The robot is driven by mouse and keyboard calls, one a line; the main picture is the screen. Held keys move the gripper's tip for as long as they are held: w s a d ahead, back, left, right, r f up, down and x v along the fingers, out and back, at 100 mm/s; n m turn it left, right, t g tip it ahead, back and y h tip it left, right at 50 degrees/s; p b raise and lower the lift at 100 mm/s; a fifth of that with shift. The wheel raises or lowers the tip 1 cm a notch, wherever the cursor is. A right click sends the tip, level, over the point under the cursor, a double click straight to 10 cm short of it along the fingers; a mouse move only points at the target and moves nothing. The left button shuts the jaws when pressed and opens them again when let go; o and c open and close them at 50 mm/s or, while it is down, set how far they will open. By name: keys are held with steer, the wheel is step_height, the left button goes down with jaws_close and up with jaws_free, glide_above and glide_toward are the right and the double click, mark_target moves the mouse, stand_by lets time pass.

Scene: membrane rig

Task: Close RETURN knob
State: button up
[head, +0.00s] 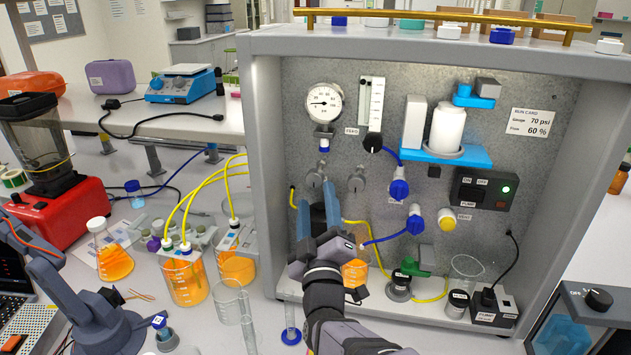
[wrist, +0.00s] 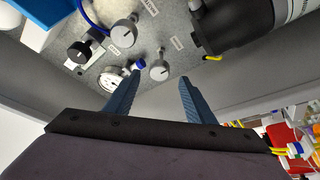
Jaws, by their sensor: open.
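Two round grey knobs are on the metal panel below the gauge, a left one (head: 315,178) and a right one (head: 356,180). Their labels are too small to read, so I cannot tell which is RETURN. My gripper (head: 318,205) is open and empty, its blue fingers just below the left knob in the head view. In the wrist view, my gripper (wrist: 159,76) has the left knob (wrist: 159,70) showing between its fingertips, seemingly beyond them. The right knob (wrist: 124,33) is up and to the left there, outside the fingers.
The gauge (head: 323,102) is above the left knob. A black knob (head: 373,142), blue knobs (head: 399,190) and a yellow knob (head: 447,222) are to the right. A yellow tube (head: 362,222) runs close to the fingers. Beakers of orange liquid (head: 184,280) stand outside the cabinet on the left.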

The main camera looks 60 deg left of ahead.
mark_target(316, 183)
steer(key=shift+w+r, duration=0.1)
steer(key=shift+p+x, duration=1.2)
steer(key=shift+x, duration=0.75)
steer(key=shift+p+x, duration=0.8)
steer(key=shift+x, duration=0.8)
steer(key=c, duration=1.1)
